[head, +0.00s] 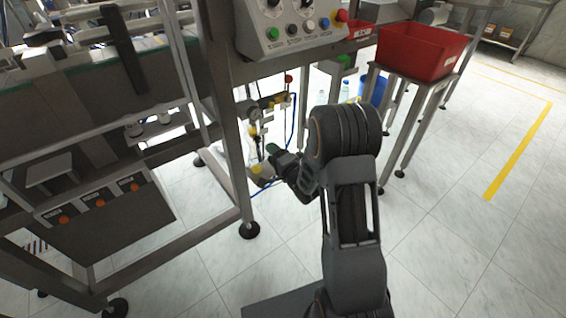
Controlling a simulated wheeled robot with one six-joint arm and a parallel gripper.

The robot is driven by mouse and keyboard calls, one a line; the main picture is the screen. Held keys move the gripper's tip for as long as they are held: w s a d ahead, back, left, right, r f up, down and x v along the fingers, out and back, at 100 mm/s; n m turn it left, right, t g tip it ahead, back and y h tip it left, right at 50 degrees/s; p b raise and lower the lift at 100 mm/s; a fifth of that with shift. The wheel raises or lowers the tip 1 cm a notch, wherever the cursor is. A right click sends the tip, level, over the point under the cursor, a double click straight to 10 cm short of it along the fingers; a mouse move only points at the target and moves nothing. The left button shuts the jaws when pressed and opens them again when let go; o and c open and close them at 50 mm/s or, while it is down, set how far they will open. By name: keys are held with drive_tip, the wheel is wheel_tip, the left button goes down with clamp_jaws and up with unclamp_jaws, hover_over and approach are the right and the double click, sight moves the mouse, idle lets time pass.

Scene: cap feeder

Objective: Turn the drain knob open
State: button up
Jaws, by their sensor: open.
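My gripper (267,160) is at the end of my arm, low beside the machine's right leg, pointing left. It is open, with its fingers small and partly hard to make out. Just above it is an air unit with a round gauge (254,113), yellow parts (268,103) and blue hoses (292,125). The drain knob cannot be told apart clearly; the area under the air unit is small and partly covered by my gripper. I cannot tell whether my gripper touches anything there.
The machine's steel leg (229,140) stands close on the left. A control panel (290,32) with knobs and buttons overhangs the air unit. A red bin (424,52) sits on a stand at right. The tiled floor is clear at lower right.

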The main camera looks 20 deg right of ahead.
drive_tip(key=v, duration=0.6)
drive_tip(key=shift+s+p, duration=0.2)
drive_tip(key=shift+p, duration=0.1)
drive_tip(key=shift+d, duration=0.1)
wheel_tip(320, 180, up, 22)
drive_tip(key=s+d+n+g+h+p, duration=0.1)
drive_tip(key=s+n+g+h+p, duration=0.4)
drive_tip(key=p, duration=1.1)
drive_tip(key=s+a+r+n+g+p, duration=0.4)
drive_tip(key=s+r+n+g+p, duration=0.4)
drive_tip(key=s+r+p, duration=0.3)
drive_tip(key=s+r, duration=0.4)
drive_tip(key=shift+g, duration=0.4)
